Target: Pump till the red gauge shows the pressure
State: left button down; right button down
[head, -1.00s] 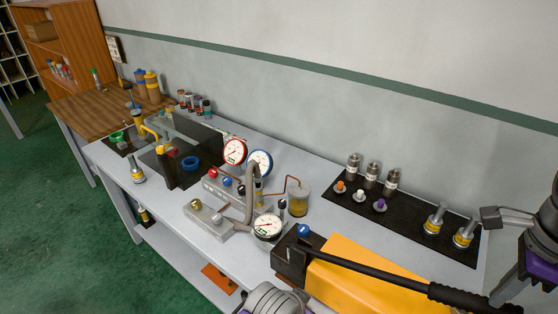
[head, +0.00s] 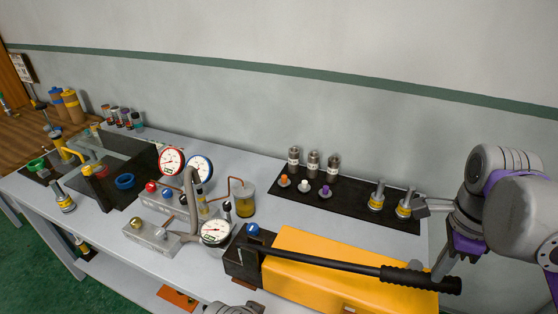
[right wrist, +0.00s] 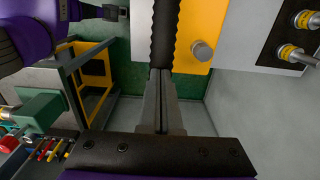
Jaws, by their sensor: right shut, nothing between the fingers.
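The yellow pump (head: 320,268) sits at the bench's front, with its long black lever (head: 350,266) lying low across it toward the right. The red-rimmed gauge (head: 171,162) stands left of centre beside a blue-rimmed gauge (head: 201,169); its needle is too small to read surely. A dark-rimmed gauge (head: 215,232) is nearer the pump. My right gripper (head: 439,272) is shut and empty, its fingertips at the lever's grip end. In the right wrist view, the closed fingers (right wrist: 161,98) point at the ribbed black grip (right wrist: 166,35); contact is unclear.
A dark mat (head: 350,205) behind the pump holds metal cylinders, coloured caps and two yellow-banded fittings (head: 404,205) close to my right wrist. A manifold with hoses (head: 150,228) and a clear reservoir (head: 243,200) stand left of the pump. The wall is close behind.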

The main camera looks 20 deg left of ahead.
jog(key=shift+f, duration=0.1)
